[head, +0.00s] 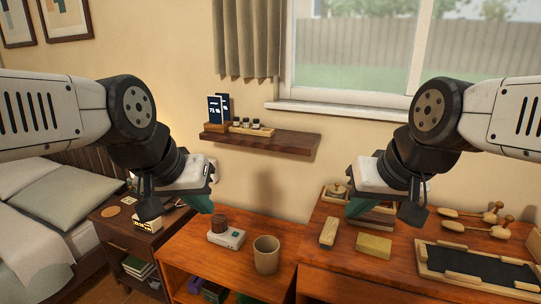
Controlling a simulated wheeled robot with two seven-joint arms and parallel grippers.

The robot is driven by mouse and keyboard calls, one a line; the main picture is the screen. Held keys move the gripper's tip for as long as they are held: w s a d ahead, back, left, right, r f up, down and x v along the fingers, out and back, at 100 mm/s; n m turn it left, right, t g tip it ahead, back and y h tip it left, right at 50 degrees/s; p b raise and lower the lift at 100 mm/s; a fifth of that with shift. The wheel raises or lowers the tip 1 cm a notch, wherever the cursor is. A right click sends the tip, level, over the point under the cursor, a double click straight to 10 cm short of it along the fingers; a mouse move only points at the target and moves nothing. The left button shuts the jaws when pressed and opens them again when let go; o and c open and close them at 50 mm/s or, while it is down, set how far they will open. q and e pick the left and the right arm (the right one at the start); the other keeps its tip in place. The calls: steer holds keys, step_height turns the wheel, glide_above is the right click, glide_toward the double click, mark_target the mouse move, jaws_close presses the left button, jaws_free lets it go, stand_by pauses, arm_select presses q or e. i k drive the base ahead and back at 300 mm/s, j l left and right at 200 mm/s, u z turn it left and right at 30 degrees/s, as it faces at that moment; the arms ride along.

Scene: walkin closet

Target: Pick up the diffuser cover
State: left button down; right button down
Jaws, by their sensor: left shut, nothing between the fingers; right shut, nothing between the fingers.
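A beige cup-shaped piece (266,254), which may be the diffuser cover, stands on the orange-brown wooden cabinet (205,262). To its left is a small white device (226,238) with a dark brown cylinder (219,223) on it. I cannot tell for certain which piece is the cover. My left gripper (202,204) is shut and empty, above and left of the white device. My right gripper (355,208) is shut and empty, over the right-hand wooden top, up and to the right of the beige piece.
A wooden block (328,233), a yellowish block (373,245) and a black-bottomed tray (475,268) lie on the right-hand top, with wooden-handled tools (470,215) behind. A wall shelf (262,139) holds small items. A nightstand (135,240) and bed are left. Some cabinet top around the beige piece is clear.

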mark_target(219, 222)
steer(key=i+j+u, duration=0.1)
steer(key=i+j, duration=0.9)
steer(key=j, duration=0.15)
